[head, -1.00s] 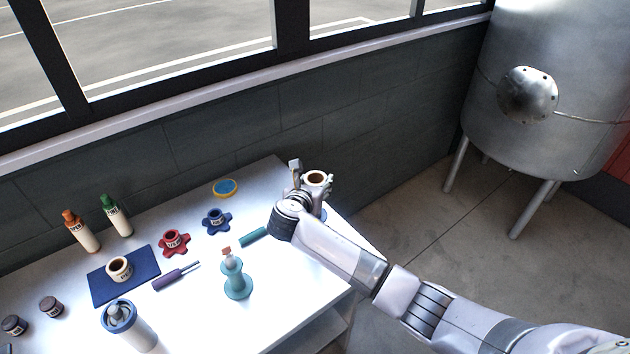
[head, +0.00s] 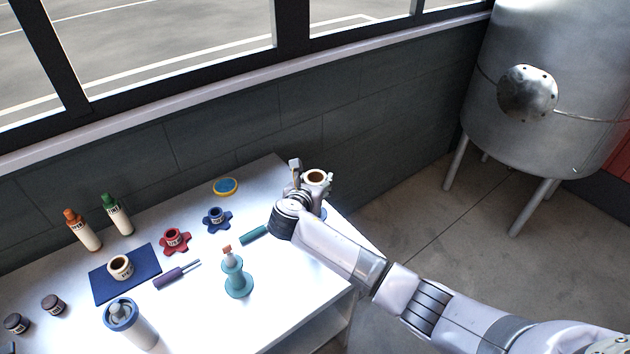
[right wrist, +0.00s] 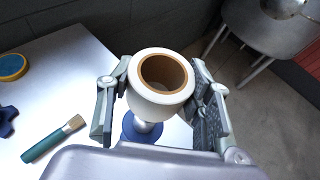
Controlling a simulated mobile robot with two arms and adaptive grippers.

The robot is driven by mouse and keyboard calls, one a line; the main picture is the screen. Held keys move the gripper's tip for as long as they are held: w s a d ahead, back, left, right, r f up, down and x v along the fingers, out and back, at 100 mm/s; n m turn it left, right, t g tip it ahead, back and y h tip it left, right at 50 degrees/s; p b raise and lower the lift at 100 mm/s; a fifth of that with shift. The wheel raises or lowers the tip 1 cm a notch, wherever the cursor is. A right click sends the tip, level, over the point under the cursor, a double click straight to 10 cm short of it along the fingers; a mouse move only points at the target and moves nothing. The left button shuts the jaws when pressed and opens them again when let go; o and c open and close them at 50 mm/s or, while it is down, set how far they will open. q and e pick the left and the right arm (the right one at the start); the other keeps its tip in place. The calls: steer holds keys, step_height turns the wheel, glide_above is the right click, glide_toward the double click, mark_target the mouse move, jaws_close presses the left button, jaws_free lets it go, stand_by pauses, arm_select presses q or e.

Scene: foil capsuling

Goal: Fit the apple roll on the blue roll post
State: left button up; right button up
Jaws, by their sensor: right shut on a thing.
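A white roll (right wrist: 150,98) with a brown core is held upright between the fingers of my right gripper (right wrist: 162,95), at the far right end of the table. The roll shows in the head view (head: 317,178) too; no label on it can be read. The blue roll post (right wrist: 129,128) shows by its round blue base and a pale stem under the roll. The top of the post is hidden by the roll, and I cannot tell whether it is inside the core. My right gripper (head: 313,180) is shut on the roll. My left gripper is out of view.
A second white roll (head: 121,266) stands on a blue mat (head: 140,284). A teal stand (head: 236,283), a teal-handled brush (head: 255,235), a blue flower-shaped holder (head: 217,220), a red one (head: 175,241) and a yellow-rimmed disc (head: 226,187) are on the white table.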

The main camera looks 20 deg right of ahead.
steer(key=shift+f+b, duration=2.6)
steer(key=shift+f, duration=2.2)
steer(key=o, duration=1.2)
steer(key=v, duration=1.2)
steer(key=shift+f, duration=0.1)
